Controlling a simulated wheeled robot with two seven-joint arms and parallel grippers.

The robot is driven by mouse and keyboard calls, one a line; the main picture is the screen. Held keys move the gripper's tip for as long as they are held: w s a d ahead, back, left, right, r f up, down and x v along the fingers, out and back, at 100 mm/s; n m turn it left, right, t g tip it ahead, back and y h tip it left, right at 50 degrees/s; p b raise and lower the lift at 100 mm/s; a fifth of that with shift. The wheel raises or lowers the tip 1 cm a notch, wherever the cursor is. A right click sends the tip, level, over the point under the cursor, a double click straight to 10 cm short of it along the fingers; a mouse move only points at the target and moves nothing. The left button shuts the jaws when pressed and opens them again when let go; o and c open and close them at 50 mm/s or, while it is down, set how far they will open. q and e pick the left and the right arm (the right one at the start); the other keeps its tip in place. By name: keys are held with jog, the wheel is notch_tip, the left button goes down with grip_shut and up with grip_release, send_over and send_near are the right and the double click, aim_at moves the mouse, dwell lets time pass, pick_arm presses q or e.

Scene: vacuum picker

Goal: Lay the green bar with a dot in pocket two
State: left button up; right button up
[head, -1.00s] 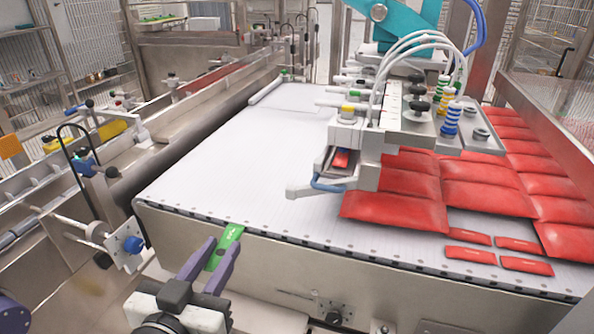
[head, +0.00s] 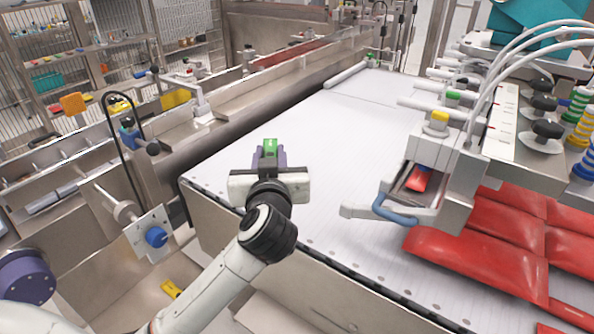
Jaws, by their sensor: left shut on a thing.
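My left gripper (head: 269,160), with purple fingers, is shut on the green bar (head: 270,146). It is seen from behind, above the left part of the white conveyor belt. Only the bar's upper end shows between the fingers; its dot cannot be made out. The gripper hides the rest of the bar. I cannot clearly pick out pocket two. My right gripper is not in view.
The white belt (head: 330,140) is clear in the middle. The vacuum picker head (head: 440,165) and red pouches (head: 480,262) are at the right. A blue-knobbed bracket (head: 152,238) stands left. A yellow piece (head: 171,289) lies low. Shelves (head: 70,88) hold coloured items.

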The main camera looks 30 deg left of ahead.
pick_arm(q)
jog(key=shift+w+a+f+n+g+y, duration=0.25)
jog(key=shift+a+f+n+y, duration=0.1)
jog(key=shift+a+f, duration=0.2)
jog(key=shift+w+a+f+n+g+y, duration=0.25)
jog(key=shift+a+f+y, duration=0.15)
jog(key=shift+f, duration=0.15)
notch_tip(320, 180, down, 4)
jog(key=shift+a+r+b, duration=0.1)
jog(key=shift+b, duration=0.6)
jog(key=shift+f, duration=0.35)
notch_tip(320, 180, down, 5)
jog(key=shift+r+b, duration=0.15)
jog(key=shift+b, duration=0.6)
jog(key=o, duration=1)
